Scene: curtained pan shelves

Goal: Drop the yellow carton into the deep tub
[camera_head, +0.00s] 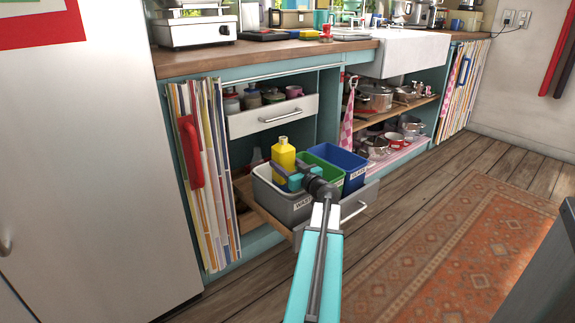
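The yellow carton (284,155) stands upright over the grey tub, with a narrow cap on top. My gripper (287,174) reaches in from the front, and its teal fingers are closed around the carton's lower part. The grey tub (290,207), with a label that seems to read "WASTE", is the front left one of the bins in the pulled-out drawer. The carton's lower end is hidden behind my gripper and the tub rim, so I cannot tell how far it is inside.
A green bin (325,172) and a blue bin (340,158) stand right of the grey tub in the drawer (352,208). An upper drawer (275,117) with pots is open above. A striped curtain (205,170) hangs at left. The wooden floor at right is clear, with a rug (465,250).

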